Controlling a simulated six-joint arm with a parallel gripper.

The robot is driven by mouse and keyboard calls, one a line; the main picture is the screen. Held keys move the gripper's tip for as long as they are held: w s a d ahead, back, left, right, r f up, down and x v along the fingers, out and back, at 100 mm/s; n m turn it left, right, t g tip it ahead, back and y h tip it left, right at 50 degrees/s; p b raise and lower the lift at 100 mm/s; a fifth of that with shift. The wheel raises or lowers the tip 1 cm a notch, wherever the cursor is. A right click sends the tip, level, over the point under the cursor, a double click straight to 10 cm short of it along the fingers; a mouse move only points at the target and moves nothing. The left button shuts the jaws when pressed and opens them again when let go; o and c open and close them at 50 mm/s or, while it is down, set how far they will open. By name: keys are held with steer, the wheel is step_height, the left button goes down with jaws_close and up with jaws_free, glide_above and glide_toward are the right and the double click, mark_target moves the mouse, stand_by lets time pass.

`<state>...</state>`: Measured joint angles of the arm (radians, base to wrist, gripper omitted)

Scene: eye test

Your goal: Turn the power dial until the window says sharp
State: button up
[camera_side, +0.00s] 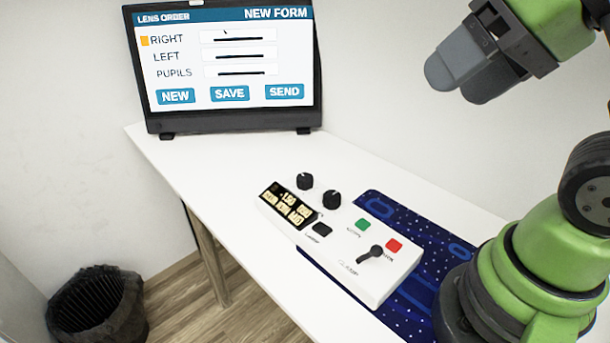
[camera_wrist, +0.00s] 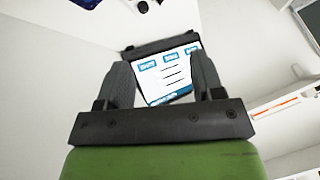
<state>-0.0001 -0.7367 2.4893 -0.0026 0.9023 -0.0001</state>
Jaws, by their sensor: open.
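A white control box (camera_side: 345,275) sits on the table with a small dark window (camera_side: 289,205) on its left end. The window shows pale lettering, its top line seemingly about -1.50; the rest is too small to read surely. Two round black dials (camera_side: 305,181) and (camera_side: 331,199) stand behind the window; their labels are not readable, so I cannot tell which is power. My gripper (camera_side: 458,80) is open and empty, high above the box and to its right.
The box also carries a green button (camera_side: 362,225), a red button (camera_side: 394,245), a black button (camera_side: 322,229) and a black lever (camera_side: 371,254). A blue patterned mat (camera_side: 400,215) lies under it. A monitor (camera_side: 228,55) stands at the back. A bin (camera_side: 97,310) is on the floor.

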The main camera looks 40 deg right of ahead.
steer(key=w+g, duration=0.2)
steer(key=w, duration=0.6)
steer(key=g+h, duration=0.2)
steer(key=g, duration=0.3)
glide_above(305, 177)
step_height(305, 177, down, 16)
steer(key=shift+n, duration=0.3)
step_height(305, 177, down, 11)
steer(key=shift+r, duration=0.1)
